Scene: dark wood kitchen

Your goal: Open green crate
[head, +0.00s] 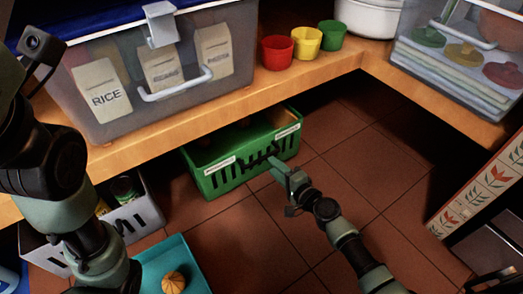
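The green crate (218,184) stands on the tiled floor beneath the wooden shelf, its front part out in view and its back in shadow under the shelf edge. It has a slotted front and pale labels on the rim. Its inside is mostly dark; some brownish contents show faintly. My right gripper (276,166) is at the crate's front, near the middle of the slotted wall. Whether its fingers touch or hold the wall is unclear. My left arm runs down the left side, and its gripper is outside the picture.
On the shelf (150,131) stand a clear bin (110,128) with a rice bag and red (277,53), yellow (307,43) and green (332,36) cups. A white crate (147,213) and teal tray (196,268) are at lower left. Floor right of the crate is clear.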

